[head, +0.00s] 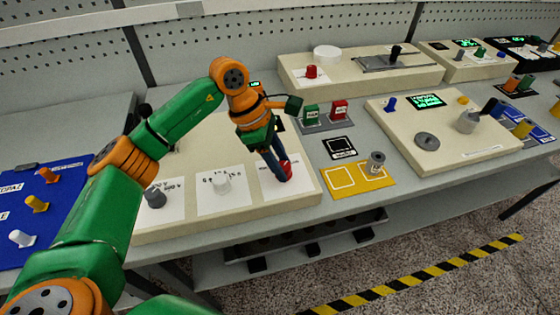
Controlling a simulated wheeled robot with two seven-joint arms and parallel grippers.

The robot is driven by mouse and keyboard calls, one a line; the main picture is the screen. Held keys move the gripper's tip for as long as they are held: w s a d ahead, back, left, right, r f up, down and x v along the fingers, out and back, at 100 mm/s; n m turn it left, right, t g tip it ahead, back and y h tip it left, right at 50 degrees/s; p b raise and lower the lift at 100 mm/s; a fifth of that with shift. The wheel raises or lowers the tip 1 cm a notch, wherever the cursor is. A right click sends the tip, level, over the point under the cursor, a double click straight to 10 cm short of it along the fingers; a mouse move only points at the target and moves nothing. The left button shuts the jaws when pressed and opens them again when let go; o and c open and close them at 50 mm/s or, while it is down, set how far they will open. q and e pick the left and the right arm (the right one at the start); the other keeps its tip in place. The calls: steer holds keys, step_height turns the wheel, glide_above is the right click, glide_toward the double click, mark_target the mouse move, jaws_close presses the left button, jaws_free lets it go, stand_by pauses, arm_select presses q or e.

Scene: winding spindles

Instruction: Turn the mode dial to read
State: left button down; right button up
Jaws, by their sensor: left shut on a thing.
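A cream panel (300,196) on the bench carries a row of three knobs on white label plates: a dark grey knob (155,197), a white knob (221,184) and a red knob (287,169). The lettering on the plates is too small to read, so I cannot tell from it which knob is the mode dial or where its pointer stands. My left gripper (281,172) comes down from above onto the red knob and is shut on it. Its fingers hide part of the knob and its plate. My right gripper is out of view.
A yellow tray (359,187) with a grey knob-like part (376,161) lies right of the panel. Green and red blocks (325,112) stand behind it. Another cream panel (390,142) is farther right.

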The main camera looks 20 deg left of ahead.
arm_select(q)
steer(key=shift+c, duration=2.1)
jaws_free()
steer(key=shift+d, duration=0.1)
steer(key=b+v, duration=0.1)
steer(key=v, duration=0.5)
steer(key=shift+r, duration=0.5)
